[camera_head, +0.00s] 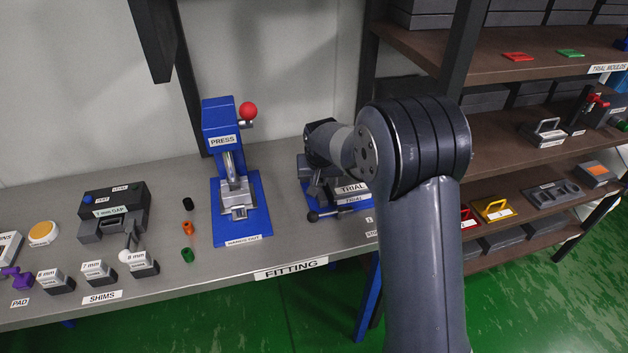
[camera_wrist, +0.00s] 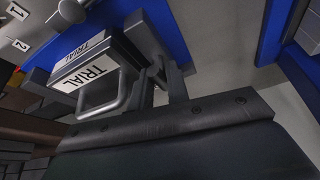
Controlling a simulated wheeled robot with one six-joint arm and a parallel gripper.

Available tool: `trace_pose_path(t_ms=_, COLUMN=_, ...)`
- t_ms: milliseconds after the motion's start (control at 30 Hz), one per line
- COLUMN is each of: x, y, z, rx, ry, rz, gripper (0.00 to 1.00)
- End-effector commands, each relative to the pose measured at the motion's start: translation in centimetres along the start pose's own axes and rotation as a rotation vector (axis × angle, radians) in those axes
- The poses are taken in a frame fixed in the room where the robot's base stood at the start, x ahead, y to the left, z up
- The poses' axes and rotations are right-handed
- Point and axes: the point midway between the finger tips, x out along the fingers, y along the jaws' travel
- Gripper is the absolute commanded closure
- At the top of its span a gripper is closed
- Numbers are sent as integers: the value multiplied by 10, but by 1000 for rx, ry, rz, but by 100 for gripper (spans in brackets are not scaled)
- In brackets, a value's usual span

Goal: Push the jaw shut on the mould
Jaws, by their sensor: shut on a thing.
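The trial vice stands on a blue base (camera_head: 357,206) on the bench, right of the press. A dark mould with a white TRIAL label (camera_wrist: 92,72) and a grey loop handle (camera_wrist: 104,104) sits at the vice, which bears a second TRIAL label behind it. My gripper (camera_wrist: 160,75) is right beside the mould, its fingers around a grey piece that looks like part of the jaw (camera_wrist: 156,42). In the head view my wrist covers most of the vice and the fingertips. Whether the jaw touches the mould cannot be told.
The blue press (camera_head: 221,128) with a red knob stands left of the vice. Small coloured cylinders, a grey gauge (camera_head: 112,210) and shims lie farther left. A shelf rack (camera_head: 520,160) with moulds stands at the right. The bench front before the press is clear.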

Motion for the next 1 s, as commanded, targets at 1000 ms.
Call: trace_pose_path(t_ms=1000, x=-67, y=-1, z=0, rx=0, ry=4, rz=-1, gripper=63)
